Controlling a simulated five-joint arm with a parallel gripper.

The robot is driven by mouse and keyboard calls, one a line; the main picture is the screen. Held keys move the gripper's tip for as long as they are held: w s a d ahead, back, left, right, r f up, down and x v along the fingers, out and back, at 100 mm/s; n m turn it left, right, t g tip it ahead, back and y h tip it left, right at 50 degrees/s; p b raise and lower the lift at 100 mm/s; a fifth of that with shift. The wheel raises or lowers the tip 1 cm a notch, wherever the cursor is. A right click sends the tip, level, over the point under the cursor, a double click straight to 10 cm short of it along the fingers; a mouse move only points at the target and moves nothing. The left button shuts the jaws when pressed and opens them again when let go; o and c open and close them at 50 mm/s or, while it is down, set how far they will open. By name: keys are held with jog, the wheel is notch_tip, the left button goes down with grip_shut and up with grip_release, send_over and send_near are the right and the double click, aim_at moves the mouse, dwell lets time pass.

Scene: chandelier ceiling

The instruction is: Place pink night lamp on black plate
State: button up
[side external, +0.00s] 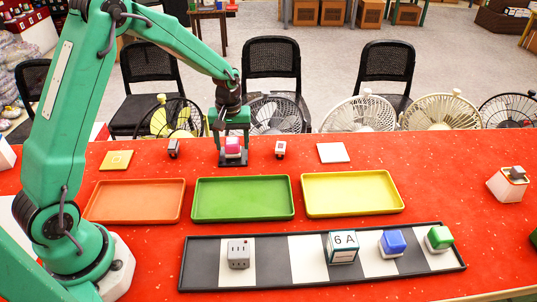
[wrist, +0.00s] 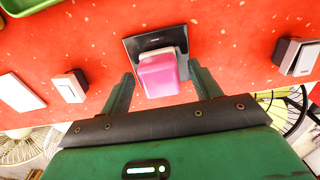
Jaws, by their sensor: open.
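The pink night lamp (side external: 233,146), a pink block on a pale base, stands on the black plate (side external: 228,162) behind the green tray. In the wrist view the lamp (wrist: 160,77) shows between my fingers, over the lower right part of the black plate (wrist: 134,46). My gripper (side external: 233,142) is open and points down, with one finger on each side of the lamp. In the wrist view my gripper (wrist: 163,78) shows gaps between the lamp and both fingers. The lamp's underside is hidden.
Orange (side external: 134,214), green (side external: 243,216) and yellow (side external: 352,212) trays lie in front of the plate. Small switch-like blocks (side external: 174,148) (side external: 280,149) flank it. A long dark tray (side external: 272,284) with several blocks lies nearest. Fans (side external: 275,115) line the table's far edge.

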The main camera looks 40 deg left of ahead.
aim_at(231, 142)
notch_tip(231, 142, up, 12)
dwell(0.6)
jog(key=shift+f, duration=0.1)
dwell(0.4)
jog(key=s+d+r+m+t, duration=0.2)
jog(key=s+r, duration=0.3)
jog(key=s, duration=0.1)
jog(key=s+d+r+m+t, duration=0.1)
jog(key=s+d+r+m, duration=0.15)
jog(key=s+r, duration=0.3)
jog(key=s+d+m+t, duration=0.1)
jog(key=s+m, duration=0.3)
jog(key=s, duration=0.8)
jog(key=shift+s+f+t, duration=0.4)
jog(key=shift+t, duration=0.4)
